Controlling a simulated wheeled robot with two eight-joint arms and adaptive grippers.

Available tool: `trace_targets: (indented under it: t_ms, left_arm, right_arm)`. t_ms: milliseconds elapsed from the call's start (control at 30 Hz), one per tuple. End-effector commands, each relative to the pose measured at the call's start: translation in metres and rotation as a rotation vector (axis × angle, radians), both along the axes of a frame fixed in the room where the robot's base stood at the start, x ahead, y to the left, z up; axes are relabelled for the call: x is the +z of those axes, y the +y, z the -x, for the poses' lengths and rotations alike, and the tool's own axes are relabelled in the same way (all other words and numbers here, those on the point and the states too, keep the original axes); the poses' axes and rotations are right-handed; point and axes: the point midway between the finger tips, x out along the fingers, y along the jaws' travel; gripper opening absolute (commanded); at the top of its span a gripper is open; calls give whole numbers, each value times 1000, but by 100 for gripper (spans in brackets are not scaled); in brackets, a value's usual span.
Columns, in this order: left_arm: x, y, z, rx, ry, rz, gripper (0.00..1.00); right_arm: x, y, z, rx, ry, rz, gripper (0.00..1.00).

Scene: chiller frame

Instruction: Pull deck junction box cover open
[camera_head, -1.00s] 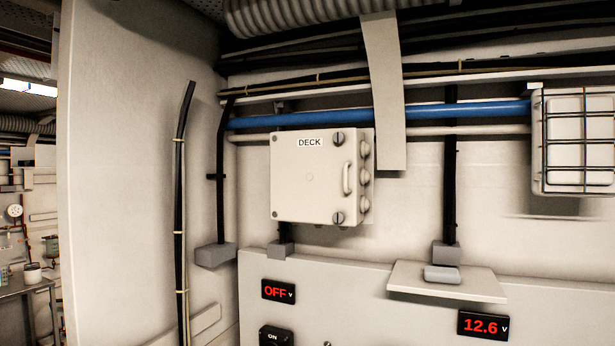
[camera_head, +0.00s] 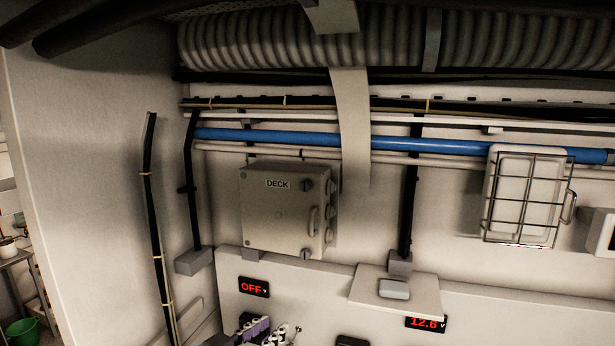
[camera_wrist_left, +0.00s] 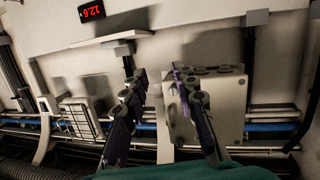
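The deck junction box (camera_head: 265,220) is a pale square box labelled DECK on the back wall. Its cover looks shut, with dark round latches and a curved handle (camera_head: 314,220) on its right side. My left gripper (camera_head: 270,329) shows at the bottom edge of the head view, below the box and apart from it. In the left wrist view, which is turned upside down, its two dark fingers (camera_wrist_left: 160,88) are spread with nothing held. My right gripper is not in view.
A blue pipe (camera_head: 275,136) runs above the box, and a strap (camera_head: 352,130) hangs to its right. A caged lamp (camera_head: 526,195) is further right. A small ledge (camera_head: 368,287) and an OFF display (camera_head: 253,287) sit below. The wall in front of the box is clear.

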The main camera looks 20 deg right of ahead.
Motion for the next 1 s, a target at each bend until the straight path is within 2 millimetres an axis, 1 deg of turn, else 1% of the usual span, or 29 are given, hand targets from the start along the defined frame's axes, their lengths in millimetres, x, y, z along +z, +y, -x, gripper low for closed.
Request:
trace_targets:
  t_ms: [33,100,200,300,433,567,800,1000]
  left_arm:
    - [47,-12,-8,-12,-37,24,28]
    - [85,-24,-18,-17,-87,53,28]
    - [125,-37,-29,-15,-141,84,28]
    - [149,-45,-37,-10,-173,104,28]
    - [160,-50,-42,-5,-191,114,28]
    - [160,-59,-51,-5,-194,115,28]
    - [160,-87,-78,-6,-193,115,28]
    - [159,-102,-93,-5,-193,115,28]
  right_arm:
    - [33,0,0,0,0,0,40]
    - [54,0,0,0,0,0,40]
    - [76,0,0,0,0,0,40]
    - [88,0,0,0,0,0,40]
    - [93,0,0,0,0,0,40]
    - [95,0,0,0,0,0,40]
    - [104,0,0,0,0,0,40]
    - [108,0,0,0,0,0,40]
